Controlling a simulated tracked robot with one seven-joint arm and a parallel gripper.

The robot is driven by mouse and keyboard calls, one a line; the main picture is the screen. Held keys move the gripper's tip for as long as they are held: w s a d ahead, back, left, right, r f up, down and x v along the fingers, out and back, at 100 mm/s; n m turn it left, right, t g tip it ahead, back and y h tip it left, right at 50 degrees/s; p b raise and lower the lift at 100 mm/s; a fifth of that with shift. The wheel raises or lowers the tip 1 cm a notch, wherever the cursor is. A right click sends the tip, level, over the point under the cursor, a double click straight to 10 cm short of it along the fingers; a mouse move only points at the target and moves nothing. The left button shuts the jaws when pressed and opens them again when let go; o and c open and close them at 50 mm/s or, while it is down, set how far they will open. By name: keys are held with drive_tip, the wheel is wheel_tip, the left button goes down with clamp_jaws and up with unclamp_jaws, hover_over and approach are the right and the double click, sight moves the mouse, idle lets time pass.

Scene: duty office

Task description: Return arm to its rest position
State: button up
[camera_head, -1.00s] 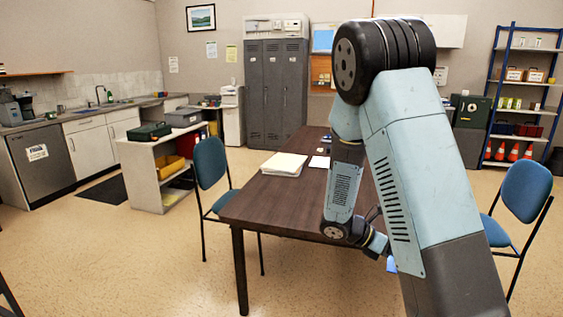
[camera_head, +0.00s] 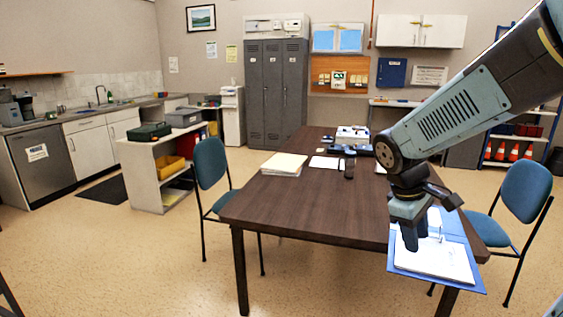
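My arm comes in from the upper right of the head view and bends down over the right part of the dark wooden table (camera_head: 300,210). My gripper (camera_head: 410,245) points down over a blue binder (camera_head: 405,262) with white pages, at the table's near right corner. The fingers appear dark and close together, but their gap is too small to make out. I cannot tell whether the gripper touches the binder.
A paper stack (camera_head: 284,164), a dark bottle (camera_head: 349,163) and a white device (camera_head: 352,135) are on the table. Blue chairs stand left (camera_head: 210,163) and right (camera_head: 526,192). Grey lockers (camera_head: 277,95) stand behind. The floor at front left is clear.

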drive_tip(key=s+a+r+m+t+y, duration=0.3)
drive_tip(key=s+a+r+m+t, duration=0.2)
drive_tip(key=s+r+m, duration=0.2)
drive_tip(key=shift+s+r+m+y, duration=0.4)
drive_tip(key=shift+s+r, duration=0.3)
drive_tip(key=shift+r, duration=0.5)
